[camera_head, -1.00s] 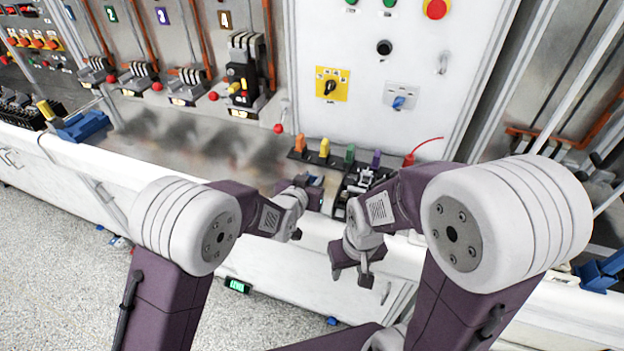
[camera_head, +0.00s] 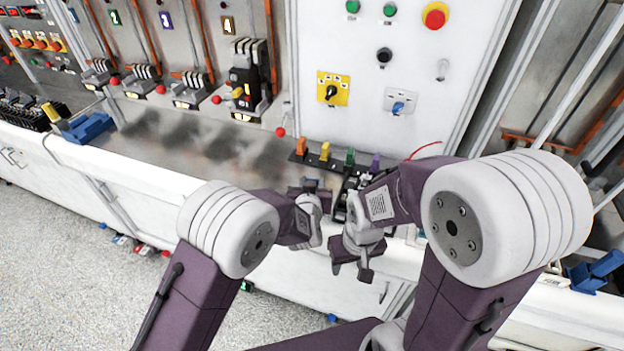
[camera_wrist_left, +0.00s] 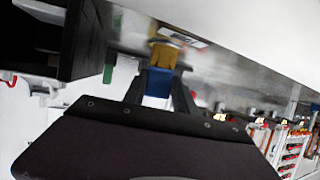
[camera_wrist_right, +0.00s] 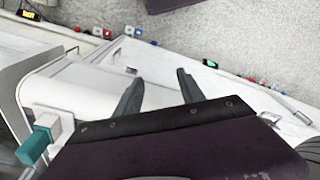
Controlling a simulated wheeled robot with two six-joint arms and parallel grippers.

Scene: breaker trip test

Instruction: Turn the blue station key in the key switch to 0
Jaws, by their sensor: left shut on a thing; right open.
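A blue key (camera_head: 398,106) sits in the grey key switch plate (camera_head: 391,97) on the white panel; its exact position mark is too small to read. My left gripper (camera_head: 312,187) is over the bench edge, below the panel and apart from the key switch. In the left wrist view its fingers are shut on a blue piece (camera_wrist_left: 158,83); a yellow part (camera_wrist_left: 168,56) shows just beyond it, and I cannot tell whether they are joined. My right gripper (camera_head: 351,268) is open and empty in front of the bench; its spread fingers show in the right wrist view (camera_wrist_right: 158,85).
A yellow rotary switch (camera_head: 333,89) is left of the key switch, and a red emergency button (camera_head: 435,16) is above. A rack with orange (camera_head: 301,145), yellow, green and purple pieces stands below the panel. The bench top (camera_head: 165,130) left of it is largely clear.

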